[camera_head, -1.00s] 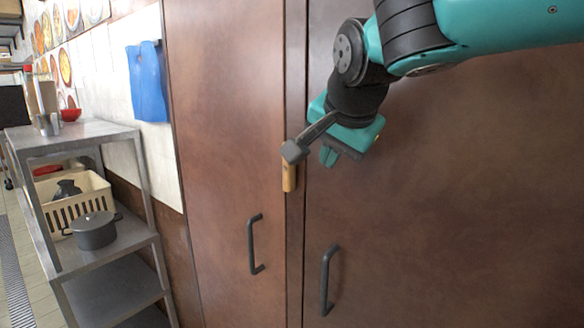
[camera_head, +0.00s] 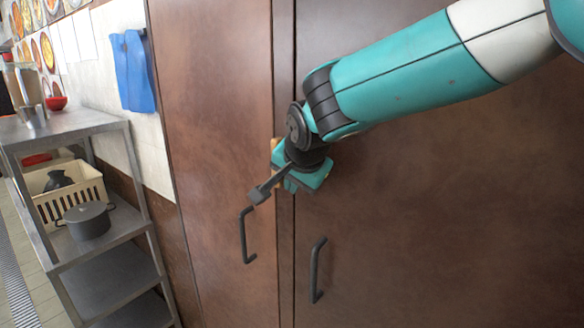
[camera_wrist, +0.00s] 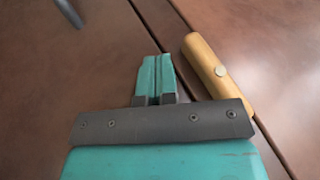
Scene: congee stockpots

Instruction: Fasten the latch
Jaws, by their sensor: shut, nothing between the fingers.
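The latch is a short yellow-brown bar with a round pale pin, and it shows in the wrist view (camera_wrist: 215,70). It lies roughly along the seam between two brown cabinet doors. In the head view only a sliver of the latch (camera_head: 275,150) shows, and my gripper and wrist hide the rest. My gripper (camera_wrist: 157,76) is shut, with its two teal fingertips together and empty. In the wrist view the fingertips are just left of the latch, with a small gap in the picture. Whether they touch the door surface I cannot tell.
The left door (camera_head: 215,110) and right door (camera_head: 420,220) are closed, each with a dark handle (camera_head: 246,236) (camera_head: 317,270) below the latch. A metal shelf (camera_head: 110,275) with a grey pot (camera_head: 87,221) and a cream crate (camera_head: 45,205) stands at left. A blue cloth (camera_head: 133,72) hangs above.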

